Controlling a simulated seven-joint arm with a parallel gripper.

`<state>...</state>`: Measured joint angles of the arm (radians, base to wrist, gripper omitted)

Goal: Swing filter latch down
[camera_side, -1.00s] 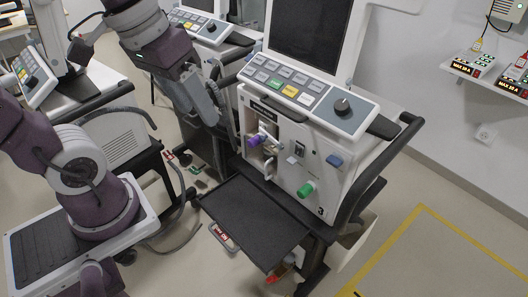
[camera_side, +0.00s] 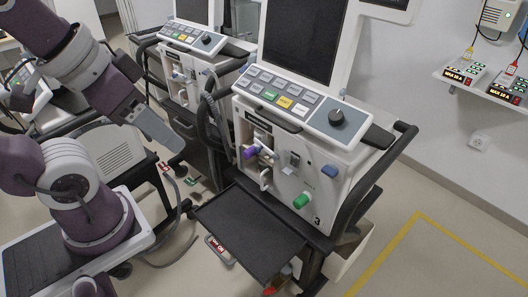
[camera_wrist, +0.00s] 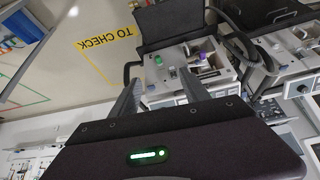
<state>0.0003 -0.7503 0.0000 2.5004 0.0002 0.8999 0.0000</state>
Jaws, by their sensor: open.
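The ventilator marked 3 (camera_side: 283,150) stands right of centre in the side view. Its front has an open recess with a purple cylinder (camera_side: 250,152) and a white handle-like part (camera_side: 265,179) below it, perhaps the filter latch. I cannot tell its exact position. My gripper (camera_side: 171,142) is left of the ventilator, apart from it, with its fingers pointing down and right. In the wrist view my gripper (camera_wrist: 163,92) is open and empty, with the purple cylinder (camera_wrist: 203,55) beyond its fingers.
A green knob (camera_side: 301,201) and a blue knob (camera_side: 330,171) stick out of the front. A black tray (camera_side: 248,232) juts out below. A second ventilator (camera_side: 190,88) with dark hoses stands behind. Yellow floor tape (camera_side: 385,252) lies at right.

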